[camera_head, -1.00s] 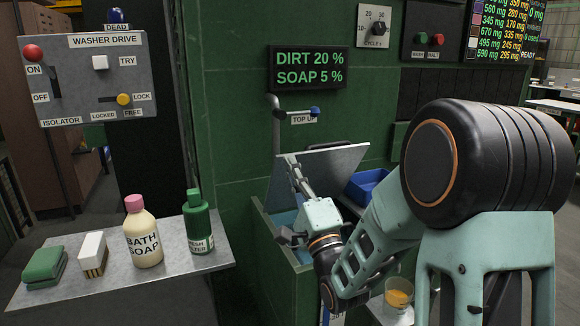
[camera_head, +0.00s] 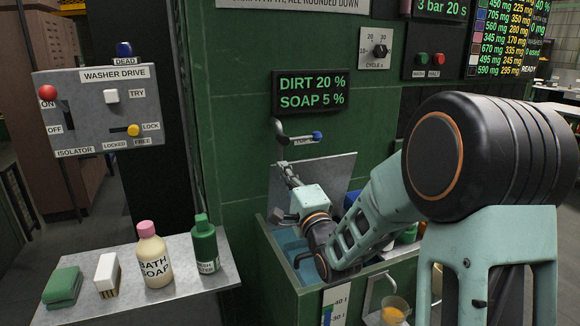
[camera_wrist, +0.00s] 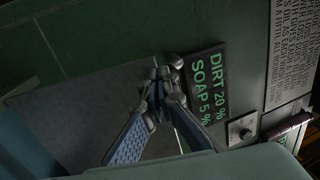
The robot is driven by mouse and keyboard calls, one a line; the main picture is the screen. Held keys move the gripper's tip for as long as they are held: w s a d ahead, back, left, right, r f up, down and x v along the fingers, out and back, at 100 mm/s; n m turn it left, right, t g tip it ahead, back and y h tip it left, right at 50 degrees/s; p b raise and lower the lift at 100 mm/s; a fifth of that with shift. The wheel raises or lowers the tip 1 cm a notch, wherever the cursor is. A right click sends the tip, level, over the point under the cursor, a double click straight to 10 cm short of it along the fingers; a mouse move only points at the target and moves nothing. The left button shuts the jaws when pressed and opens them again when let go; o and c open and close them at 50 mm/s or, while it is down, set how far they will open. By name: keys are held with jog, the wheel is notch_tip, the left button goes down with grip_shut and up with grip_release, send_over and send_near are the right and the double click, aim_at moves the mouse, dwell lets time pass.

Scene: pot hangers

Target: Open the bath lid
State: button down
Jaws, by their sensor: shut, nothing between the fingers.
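The bath lid (camera_head: 332,180) is a flat grey metal panel. It stands steeply raised at the back of the green bath (camera_head: 308,284), near the wall. Blue shows inside the open bath. My gripper (camera_head: 285,170) is shut and empty, at the left part of the lid's front face; whether it touches is hard to tell. In the wrist view my shut fingers (camera_wrist: 160,78) lie across the grey lid (camera_wrist: 85,105). My arm hides the bath's right part and some of the lid's lower edge.
A pipe with the blue-tipped TOP UP lever (camera_head: 317,136) is just above the lid. A cup (camera_head: 395,309) stands front right.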

jog(key=w+a+r+g+p, duration=0.1)
jog(key=w+a+g+p, duration=0.1)
jog(key=w, duration=0.6)
jog(key=shift+a+r+h+p, duration=0.35)
jog(key=shift+r+h+p, duration=0.05)
jog(key=shift+p, duration=0.5)
